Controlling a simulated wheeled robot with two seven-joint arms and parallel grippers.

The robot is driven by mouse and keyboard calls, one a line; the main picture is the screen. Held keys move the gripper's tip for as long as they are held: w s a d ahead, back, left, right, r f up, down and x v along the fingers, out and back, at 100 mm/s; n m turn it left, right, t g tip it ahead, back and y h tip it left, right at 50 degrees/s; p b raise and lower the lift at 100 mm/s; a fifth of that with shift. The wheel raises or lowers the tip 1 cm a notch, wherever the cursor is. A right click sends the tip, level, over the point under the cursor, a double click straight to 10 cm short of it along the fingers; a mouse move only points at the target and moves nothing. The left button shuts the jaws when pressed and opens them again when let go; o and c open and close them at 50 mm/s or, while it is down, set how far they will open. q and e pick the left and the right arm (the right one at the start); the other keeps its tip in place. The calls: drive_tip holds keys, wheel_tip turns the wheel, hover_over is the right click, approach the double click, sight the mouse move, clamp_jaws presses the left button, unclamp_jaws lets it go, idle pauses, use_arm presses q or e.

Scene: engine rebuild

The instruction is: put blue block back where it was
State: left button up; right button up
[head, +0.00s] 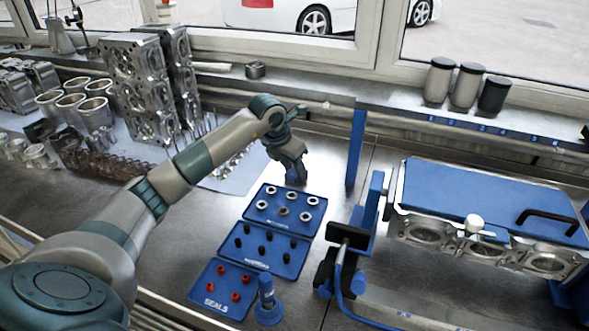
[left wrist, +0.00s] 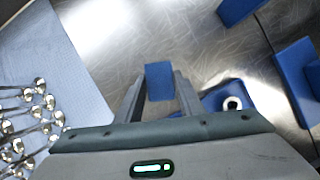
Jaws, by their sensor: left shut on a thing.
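My left gripper (head: 291,172) hangs over the steel bench, just behind the blue tray of metal rings. In the left wrist view, my left gripper (left wrist: 160,90) has its two fingers shut on a small blue block (left wrist: 159,78). The block sticks out a little past the fingertips. In the head view the block (head: 295,180) shows only as a small blue patch under the fingers. I cannot tell whether it touches the bench. My right gripper is not in view.
Blue trays hold metal rings (head: 262,218), black parts (head: 236,254) and red seals (head: 214,303). A blue upright post (head: 356,148) stands right of my gripper. An engine part with a blue cover (head: 480,200) lies at right. Several valves lie on a pale mat (left wrist: 70,75) at left.

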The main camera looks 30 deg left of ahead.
use_arm(q)
drive_tip(key=o, duration=1)
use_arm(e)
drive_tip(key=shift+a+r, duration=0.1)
use_arm(q)
drive_tip(key=shift+r, duration=0.1)
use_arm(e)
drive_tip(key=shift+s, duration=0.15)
use_arm(q)
drive_tip(key=shift+r, duration=0.25)
drive_tip(key=shift+b+v, duration=1.2)
drive_tip(key=shift+v, duration=4.5)
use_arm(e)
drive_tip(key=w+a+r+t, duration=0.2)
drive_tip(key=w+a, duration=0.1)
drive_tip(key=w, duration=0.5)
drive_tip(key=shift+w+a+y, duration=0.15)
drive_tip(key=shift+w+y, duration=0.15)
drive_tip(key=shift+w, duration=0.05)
use_arm(q)
drive_tip(key=shift+s, duration=0.1)
